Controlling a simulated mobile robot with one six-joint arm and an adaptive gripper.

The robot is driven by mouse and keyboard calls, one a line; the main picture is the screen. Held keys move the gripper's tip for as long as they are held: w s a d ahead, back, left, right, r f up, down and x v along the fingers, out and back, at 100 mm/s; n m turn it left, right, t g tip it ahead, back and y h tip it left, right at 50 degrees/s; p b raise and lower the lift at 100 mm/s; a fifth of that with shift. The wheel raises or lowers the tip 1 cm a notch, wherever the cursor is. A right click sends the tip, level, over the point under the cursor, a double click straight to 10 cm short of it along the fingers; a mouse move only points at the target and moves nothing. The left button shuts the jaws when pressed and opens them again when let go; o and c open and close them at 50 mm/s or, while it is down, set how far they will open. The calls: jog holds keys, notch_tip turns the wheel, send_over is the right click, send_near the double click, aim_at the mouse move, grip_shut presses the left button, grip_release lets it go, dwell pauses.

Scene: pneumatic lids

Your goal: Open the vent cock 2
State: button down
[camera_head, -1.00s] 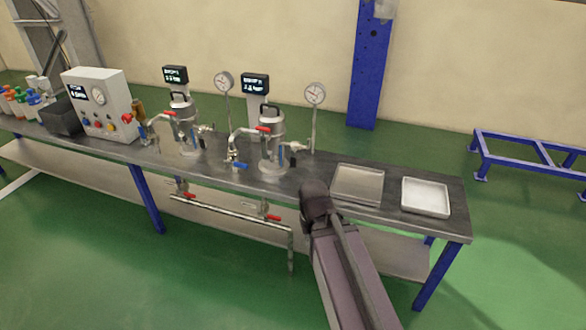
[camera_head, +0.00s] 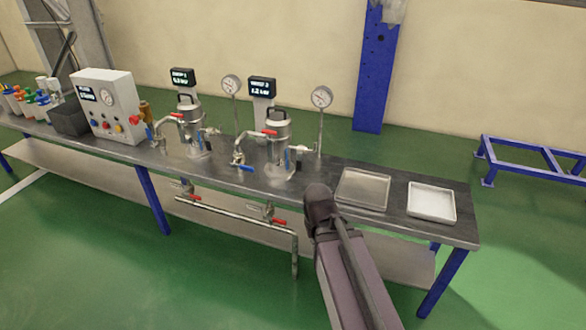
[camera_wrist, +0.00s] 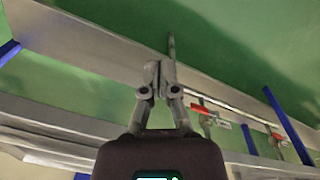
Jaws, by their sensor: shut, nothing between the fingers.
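The right-hand vessel (camera_head: 279,135) stands on the bench under a display that seems to read 2. A red-handled cock (camera_head: 265,132) is on its upper pipe, a blue handle (camera_head: 246,167) at its lower left, and another blue handle (camera_head: 287,158) on its right side. A red-handled cock (camera_head: 278,221) hangs below the bench. I cannot read which is vent cock 2. My gripper (camera_wrist: 160,68) is shut and empty in the wrist view. It is apart from the two red handles seen there, one (camera_wrist: 223,125) nearer. The head view hides my gripper behind my arm.
A pipe (camera_head: 235,216) runs under the bench (camera_head: 330,205). Two trays, one grey (camera_head: 362,190) and one white (camera_head: 432,203), lie at the bench's right end. Blue legs (camera_head: 155,200) stand below. A similar vessel (camera_head: 190,128) and a control box (camera_head: 106,105) are further left.

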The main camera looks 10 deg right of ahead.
jog(key=w+a+r+n+t+h+b, duration=0.1)
jog(key=w+n+t+h+b, duration=0.1)
jog(key=w, duration=0.3)
jog(key=w+a+r+n+t+h+b, duration=0.1)
jog(key=w+r+n+t+h+b, duration=0.1)
jog(key=w+h, duration=0.3)
jog(key=w+a+r+n+t+h+b, duration=0.1)
jog(key=w+n+t+h+b, duration=0.1)
jog(key=w+t+h+b, duration=0.2)
jog(key=shift+w+a+r+t, duration=0.15)
jog(key=shift+w+a, duration=0.05)
jog(key=shift+w, duration=0.35)
jog(key=shift+w+a+r+t, duration=0.15)
jog(key=shift+w, duration=0.4)
jog(key=n+t+h+b, duration=0.1)
jog(key=n+t+b, duration=0.1)
jog(key=n+t, duration=0.15)
send_near(299, 165)
notch_tip(299, 165, down, 2)
jog(key=a, duration=0.2)
jog(key=shift+w+a+r+m+t, duration=0.2)
jog(key=shift+a+r+m+t, duration=0.05)
jog(key=shift+a+t, duration=0.25)
jog(key=shift+w+d, duration=0.1)
jog(key=shift+x, duration=4.85)
